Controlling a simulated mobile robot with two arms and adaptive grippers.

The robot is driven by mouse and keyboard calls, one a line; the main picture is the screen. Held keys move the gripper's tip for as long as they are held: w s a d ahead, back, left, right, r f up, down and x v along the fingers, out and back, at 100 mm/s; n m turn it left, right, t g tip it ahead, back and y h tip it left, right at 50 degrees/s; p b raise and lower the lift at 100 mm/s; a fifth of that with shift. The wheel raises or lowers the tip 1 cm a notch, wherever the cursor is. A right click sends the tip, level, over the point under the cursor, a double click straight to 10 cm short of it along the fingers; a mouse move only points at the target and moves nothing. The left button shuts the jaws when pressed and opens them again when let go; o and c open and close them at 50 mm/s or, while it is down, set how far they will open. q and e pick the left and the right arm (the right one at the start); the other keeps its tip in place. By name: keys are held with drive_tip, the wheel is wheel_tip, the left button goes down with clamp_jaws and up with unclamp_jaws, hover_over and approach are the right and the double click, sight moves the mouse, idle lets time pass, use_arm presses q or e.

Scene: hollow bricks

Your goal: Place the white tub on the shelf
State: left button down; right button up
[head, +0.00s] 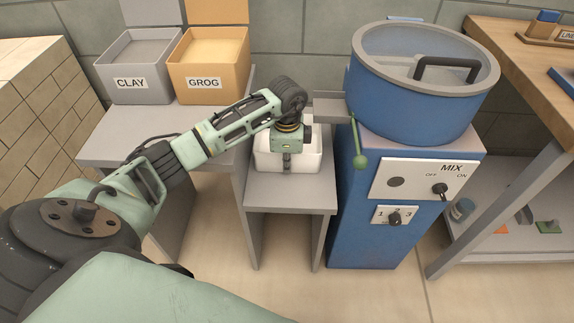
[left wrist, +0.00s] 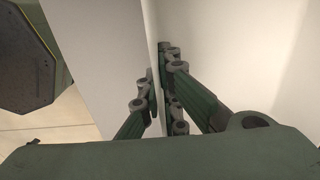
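The white tub (head: 308,158) stands upright on a low grey stand (head: 290,198), left of the blue mixer. My left gripper (head: 287,158) comes down onto the tub's near side. In the left wrist view, the fingers (left wrist: 162,100) are one on each side of the tub's thin white wall (left wrist: 158,20), closed against it. The tub's contents are hidden by my gripper and arm. A grey shelf (head: 475,245) lies low under the wooden bench at the right. My right gripper is not in view.
CLAY (head: 140,90) and GROG (head: 207,82) bins stand behind left. A jar (head: 462,209) and small items occupy the shelf.

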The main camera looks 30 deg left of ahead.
use_arm(q)
drive_tip(key=shift+r, duration=0.1)
drive_tip(key=c, duration=2)
unclamp_jaws()
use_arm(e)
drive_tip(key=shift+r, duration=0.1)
use_arm(q)
drive_tip(key=shift+r, duration=0.3)
wheel_tip(320, 180, up, 12)
drive_tip(key=shift+s+f+p, duration=0.15)
drive_tip(key=shift+f+p, duration=0.1)
drive_tip(key=shift+p, duration=0.8)
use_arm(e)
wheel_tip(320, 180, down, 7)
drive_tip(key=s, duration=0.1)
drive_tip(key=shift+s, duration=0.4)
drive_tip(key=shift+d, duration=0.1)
